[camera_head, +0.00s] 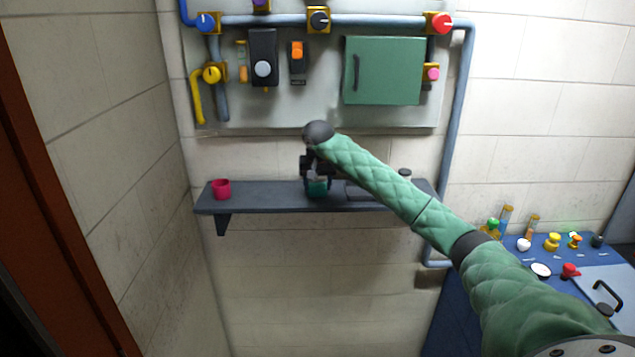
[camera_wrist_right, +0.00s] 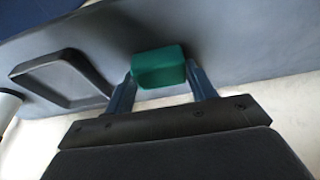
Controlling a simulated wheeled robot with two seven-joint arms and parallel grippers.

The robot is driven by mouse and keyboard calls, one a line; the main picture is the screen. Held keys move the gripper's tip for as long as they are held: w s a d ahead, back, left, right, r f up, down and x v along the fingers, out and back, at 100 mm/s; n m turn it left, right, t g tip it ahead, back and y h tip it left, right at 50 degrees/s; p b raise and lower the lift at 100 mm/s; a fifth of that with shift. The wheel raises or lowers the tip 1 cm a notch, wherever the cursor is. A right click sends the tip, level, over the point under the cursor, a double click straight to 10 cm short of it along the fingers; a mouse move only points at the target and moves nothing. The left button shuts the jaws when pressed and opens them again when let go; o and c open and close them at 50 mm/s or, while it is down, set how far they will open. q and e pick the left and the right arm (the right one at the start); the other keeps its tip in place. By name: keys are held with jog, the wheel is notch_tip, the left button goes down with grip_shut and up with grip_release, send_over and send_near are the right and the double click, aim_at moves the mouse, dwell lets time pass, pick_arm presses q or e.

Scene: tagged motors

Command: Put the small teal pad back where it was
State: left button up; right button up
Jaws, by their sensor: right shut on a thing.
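The small teal pad (camera_wrist_right: 158,67) is a rounded block between the two fingers of my right gripper (camera_wrist_right: 160,85) in the right wrist view. The right gripper is shut on it. In the head view the pad (camera_head: 317,188) shows at the dark wall shelf (camera_head: 265,198), under my right gripper (camera_head: 316,178). I cannot tell whether the pad touches the shelf top. My left gripper is not in view.
A dark square frame (camera_wrist_right: 62,78) lies on the shelf beside the pad. Above hangs a panel with knobs and a green door (camera_head: 384,70). A blue console (camera_head: 470,300) with several knobs stands at the right.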

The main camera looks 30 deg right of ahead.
jog(key=shift+f, duration=0.15)
jog(key=o, duration=1.1)
